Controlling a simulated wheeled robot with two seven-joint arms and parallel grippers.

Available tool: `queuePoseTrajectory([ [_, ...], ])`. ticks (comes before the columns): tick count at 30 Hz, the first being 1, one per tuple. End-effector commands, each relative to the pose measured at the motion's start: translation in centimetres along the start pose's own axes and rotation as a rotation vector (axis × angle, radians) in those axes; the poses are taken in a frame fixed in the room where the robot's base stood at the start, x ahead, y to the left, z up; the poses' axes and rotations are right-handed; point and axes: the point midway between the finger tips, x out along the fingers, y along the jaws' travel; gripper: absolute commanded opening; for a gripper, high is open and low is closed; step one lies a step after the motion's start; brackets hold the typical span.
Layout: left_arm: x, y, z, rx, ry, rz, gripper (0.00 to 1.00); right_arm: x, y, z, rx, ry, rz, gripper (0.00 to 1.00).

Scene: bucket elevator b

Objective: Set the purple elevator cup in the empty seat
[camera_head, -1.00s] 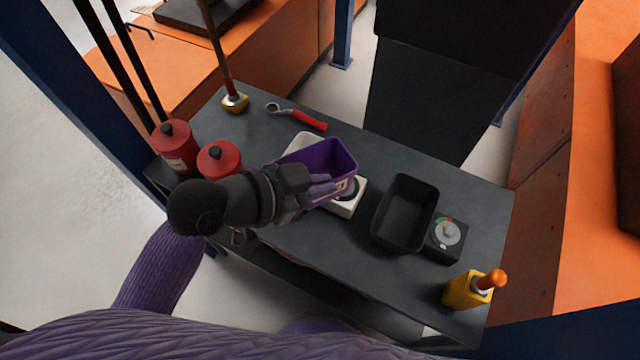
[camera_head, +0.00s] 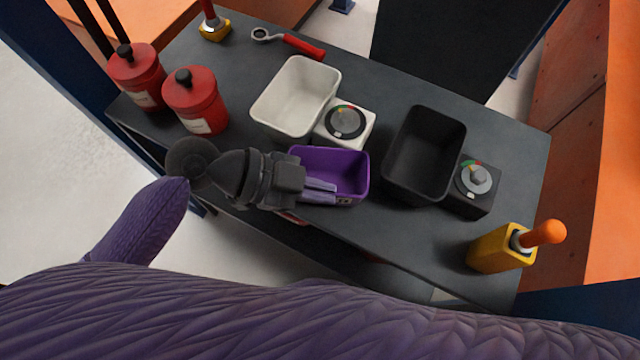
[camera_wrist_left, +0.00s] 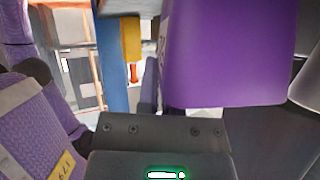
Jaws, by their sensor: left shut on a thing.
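The purple elevator cup (camera_head: 350,168) is an open box, held near the front edge of the dark bench in the head view. My left gripper (camera_head: 325,192) comes in from the left and is shut on the cup's near left side. The cup fills the upper right of the left wrist view (camera_wrist_left: 228,55). The cup looks roughly level, its opening facing up. I cannot tell its exact height above the bench. I do not make out the empty seat in these frames. My right gripper is not in view.
On the dark bench (camera_head: 400,235) stand a white bin (camera_head: 296,97), a dial unit (camera_head: 345,123), a black bin (camera_head: 424,155) and a second dial unit (camera_head: 474,182). Red canisters (camera_head: 195,100) stand left. A yellow block with an orange knob (camera_head: 500,250) stands right.

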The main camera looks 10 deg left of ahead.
Motion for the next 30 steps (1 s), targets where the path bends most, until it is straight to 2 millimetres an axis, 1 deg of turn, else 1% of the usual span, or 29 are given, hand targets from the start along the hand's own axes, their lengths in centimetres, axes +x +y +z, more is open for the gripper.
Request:
queuePoseTrajectory([
  [4, 0.0, 0.0, 0.0, 0.001, 0.001, -0.001, 0.00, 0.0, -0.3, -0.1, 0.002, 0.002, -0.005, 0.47],
  [6, 0.0, 0.0, 0.0, 0.000, 0.000, 0.000, 0.16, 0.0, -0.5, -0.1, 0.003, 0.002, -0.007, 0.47],
  [8, 0.0, 0.0, 0.0, 0.000, 0.000, 0.000, 0.29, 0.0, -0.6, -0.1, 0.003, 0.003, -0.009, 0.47],
  [9, 0.0, 0.0, 0.0, 0.000, 0.000, 0.000, 0.37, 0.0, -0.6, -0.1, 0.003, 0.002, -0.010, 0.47],
  [10, 0.0, 0.0, 0.0, 0.000, 0.000, 0.000, 0.41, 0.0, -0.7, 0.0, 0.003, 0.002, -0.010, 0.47],
  [23, -0.1, 0.0, -0.2, 0.000, 0.000, -0.001, 0.41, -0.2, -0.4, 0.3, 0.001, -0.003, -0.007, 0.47],
  [26, -1.1, 0.0, -0.1, 0.000, -0.004, 0.000, 0.41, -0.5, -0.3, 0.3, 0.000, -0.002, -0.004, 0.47],
  [29, -3.4, 0.0, -0.2, 0.001, -0.007, -0.001, 0.41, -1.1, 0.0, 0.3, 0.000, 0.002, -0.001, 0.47],
  [30, -4.5, 0.0, -0.2, 0.000, -0.008, -0.001, 0.41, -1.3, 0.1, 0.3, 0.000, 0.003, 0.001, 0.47],
])
